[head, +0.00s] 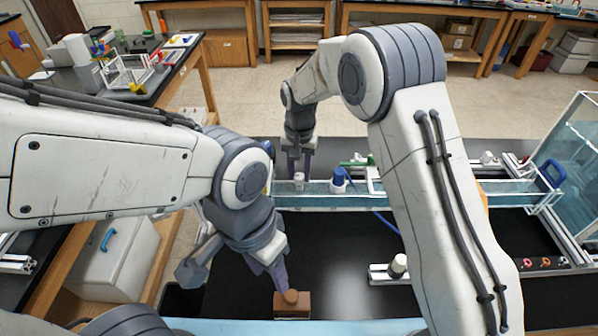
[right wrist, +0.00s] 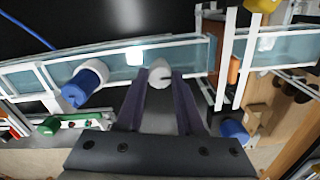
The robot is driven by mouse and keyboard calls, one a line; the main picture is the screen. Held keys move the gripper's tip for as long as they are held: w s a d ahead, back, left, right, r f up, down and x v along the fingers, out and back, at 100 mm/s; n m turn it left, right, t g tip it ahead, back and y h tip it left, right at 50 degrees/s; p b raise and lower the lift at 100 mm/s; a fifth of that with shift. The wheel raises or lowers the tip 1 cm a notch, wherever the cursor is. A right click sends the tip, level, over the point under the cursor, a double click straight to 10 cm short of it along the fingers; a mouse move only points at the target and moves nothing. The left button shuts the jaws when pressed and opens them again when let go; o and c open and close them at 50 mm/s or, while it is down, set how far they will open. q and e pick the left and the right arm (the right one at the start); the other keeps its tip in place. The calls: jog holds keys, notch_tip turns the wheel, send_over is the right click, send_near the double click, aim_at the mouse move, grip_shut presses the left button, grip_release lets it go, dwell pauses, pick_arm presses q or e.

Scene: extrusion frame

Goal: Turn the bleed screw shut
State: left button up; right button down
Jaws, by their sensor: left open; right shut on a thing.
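The bleed screw, as far as I can tell, is the white pointed knob (right wrist: 160,76) with a dark line on its face in the right wrist view. My right gripper (right wrist: 160,88) is shut on it, a finger on each side. In the head view my right gripper (head: 296,170) points down at the far long side of the clear blue-tinted channel (head: 420,193); the knob is hidden there. My left gripper (head: 281,284) is open, low over a brown block (head: 291,312) with a rounded brown top. I cannot tell whether it touches that top.
A blue-capped fitting (head: 340,180) and a small white block (head: 299,182) stand close to my right gripper. A white cylinder (head: 398,264) on a rail lies nearer. A clear tank (head: 580,165) stands at the right. The black tabletop (head: 330,250) between is mostly bare.

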aim_at(300, 176)
jog(key=shift+w+r, duration=0.1)
dwell(0.4)
jog(key=c, duration=0.5)
grip_release()
jog(key=shift+c, duration=0.2)
jog(key=shift+r, duration=0.4)
notch_tip(300, 176, up, 10)
jog(key=b, duration=0.2)
jog(key=shift+f+b, duration=0.2)
jog(key=shift+b, duration=0.2)
